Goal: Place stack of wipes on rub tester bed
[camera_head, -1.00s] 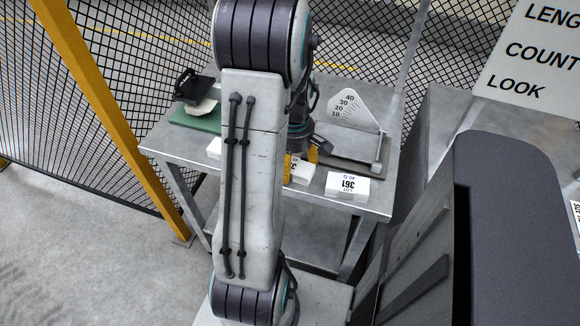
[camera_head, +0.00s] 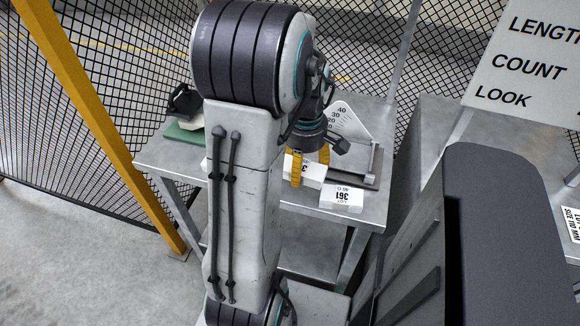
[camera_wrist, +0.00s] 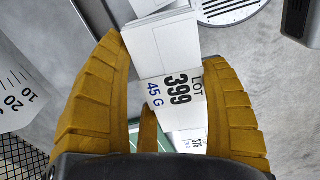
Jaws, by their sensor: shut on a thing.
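My gripper (camera_head: 311,166) is shut on a white stack of wipes (camera_head: 312,173), with a yellow finger on either side. A black device (camera_head: 184,101) with a pale pad sits on a green base (camera_head: 184,134) at the table's left. A grey plate device with a 10–40 scale (camera_head: 347,120) stands at the right. No label tells which is the rub tester. My arm hides part of the table between them.
A stack ending in 376 (camera_wrist: 190,140) shows beyond my fingers. Mesh fencing and a yellow post (camera_head: 95,125) stand behind and left.

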